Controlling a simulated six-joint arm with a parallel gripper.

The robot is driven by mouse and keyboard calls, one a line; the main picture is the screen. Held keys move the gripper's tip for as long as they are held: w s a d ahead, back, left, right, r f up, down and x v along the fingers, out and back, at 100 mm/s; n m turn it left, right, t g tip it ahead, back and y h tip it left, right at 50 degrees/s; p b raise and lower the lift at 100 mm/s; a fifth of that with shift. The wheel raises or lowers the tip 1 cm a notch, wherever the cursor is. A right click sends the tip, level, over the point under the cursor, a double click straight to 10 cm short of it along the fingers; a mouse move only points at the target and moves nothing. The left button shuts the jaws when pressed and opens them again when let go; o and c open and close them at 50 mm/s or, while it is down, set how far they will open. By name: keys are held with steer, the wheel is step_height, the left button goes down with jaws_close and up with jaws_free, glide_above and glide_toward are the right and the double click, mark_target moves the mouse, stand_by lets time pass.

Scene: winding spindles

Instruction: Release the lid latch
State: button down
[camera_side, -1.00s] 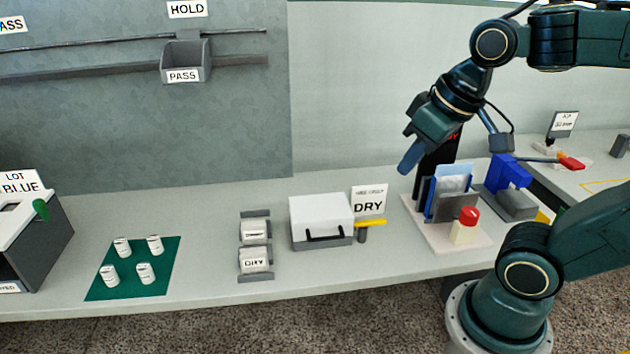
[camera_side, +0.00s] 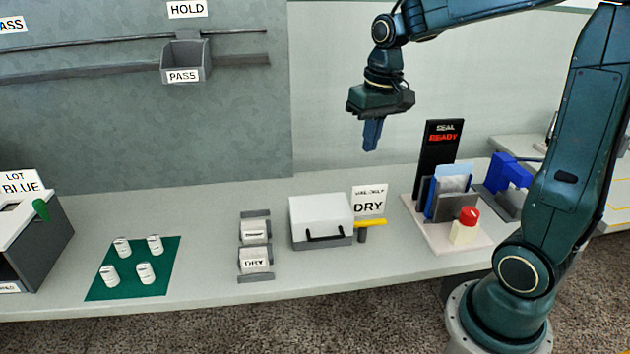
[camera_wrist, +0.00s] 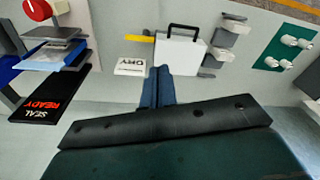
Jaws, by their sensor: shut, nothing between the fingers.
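A white-lidded grey box (camera_side: 320,210) with a black front handle (camera_side: 325,235) stands mid-table, its lid down. It also shows in the wrist view (camera_wrist: 178,56). A yellow bar (camera_side: 370,222) on a short grey post juts out at the box's right side; it shows in the wrist view (camera_wrist: 140,39) too. I cannot tell for certain whether this bar is the latch. My gripper (camera_side: 371,148) points down, well above the table behind the box and slightly to its right. Its blue fingers (camera_wrist: 157,72) are together and empty.
A DRY sign (camera_side: 369,201) stands just behind the yellow bar. Right are a pouch rack (camera_side: 450,205), a red button (camera_side: 469,214) and a black SEAL READY panel (camera_side: 436,160). Left are small pouch holders (camera_side: 255,230), a green mat (camera_side: 130,285) with several white spools, and a LOT BLUE box (camera_side: 45,245).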

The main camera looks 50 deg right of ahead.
steer(key=m+g, duration=0.2)
glide_above(370, 223)
steer(key=w+d, duration=0.1)
steer(key=w, duration=0.2)
step_height(370, 223, down, 6)
steer(key=w+d+f+m+g+y, duration=0.1)
steer(key=d+f+m+y, duration=0.1)
steer(key=d+f, duration=0.6)
steer(key=shift+w+d+f, duration=0.15)
steer(key=shift+w+f, duration=0.05)
steer(key=shift+w, duration=0.2)
steer(key=x, duration=1)
steer(key=shift+s+a, duration=1.45)
